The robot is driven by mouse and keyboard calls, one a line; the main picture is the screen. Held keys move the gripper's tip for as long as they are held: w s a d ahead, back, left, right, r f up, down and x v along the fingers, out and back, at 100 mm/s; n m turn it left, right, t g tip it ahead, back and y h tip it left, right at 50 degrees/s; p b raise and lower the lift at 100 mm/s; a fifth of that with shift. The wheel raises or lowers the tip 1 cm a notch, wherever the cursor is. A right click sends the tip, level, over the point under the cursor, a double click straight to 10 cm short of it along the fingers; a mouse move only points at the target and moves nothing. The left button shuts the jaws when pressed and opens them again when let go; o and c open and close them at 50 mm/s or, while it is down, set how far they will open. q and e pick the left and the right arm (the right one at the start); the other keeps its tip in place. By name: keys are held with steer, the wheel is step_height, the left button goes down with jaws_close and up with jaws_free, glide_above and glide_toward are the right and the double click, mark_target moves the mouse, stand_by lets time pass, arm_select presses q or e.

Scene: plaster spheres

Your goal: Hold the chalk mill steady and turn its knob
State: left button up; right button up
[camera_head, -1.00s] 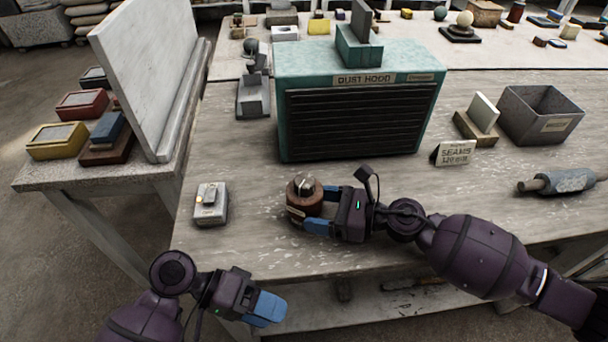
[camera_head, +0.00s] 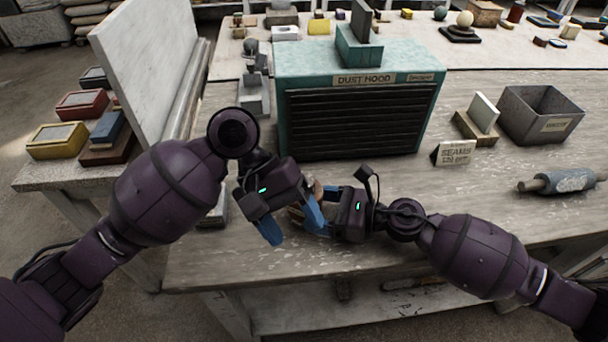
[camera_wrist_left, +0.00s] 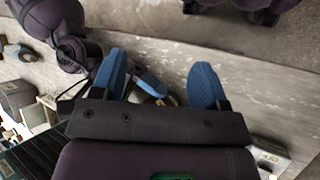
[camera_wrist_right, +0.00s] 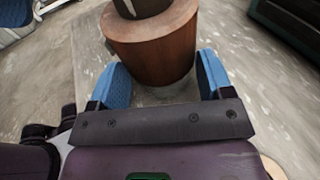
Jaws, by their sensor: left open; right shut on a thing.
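The chalk mill (camera_head: 295,211), a brown wooden cylinder, stands on the bench in front of the dust hood. In the head view my left gripper hides most of it. In the right wrist view the mill's wooden body (camera_wrist_right: 155,52) sits between the blue fingers of my right gripper (camera_wrist_right: 160,78), which is shut on it. A dark part of the knob (camera_wrist_right: 142,6) shows at the top edge, cut off. My left gripper (camera_head: 292,224) is open at the mill, its fingers pointing down. In the left wrist view its fingers (camera_wrist_left: 160,72) are spread apart; whether they touch the knob cannot be told.
The green dust hood (camera_head: 355,118) stands close behind the mill. A small grey box (camera_head: 216,212) is partly hidden behind my left arm. A seams sign (camera_head: 454,153), a grey bin (camera_head: 542,114) and a roller (camera_head: 562,182) are to the right. The bench's front edge is near.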

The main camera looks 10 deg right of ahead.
arm_select(q)
steer(key=w+d+r+n+t+y, duration=0.3)
steer(key=w+r+n+t+y, duration=0.25)
steer(key=w+r+n, duration=0.5)
steer(key=shift+n+t, duration=0.25)
steer(key=shift+t, duration=0.1)
step_height(320, 180, down, 12)
steer(key=shift+s+r, duration=0.15)
steer(key=shift+r, duration=0.05)
steer(key=c, duration=0.9)
steer(key=shift+c, duration=0.2)
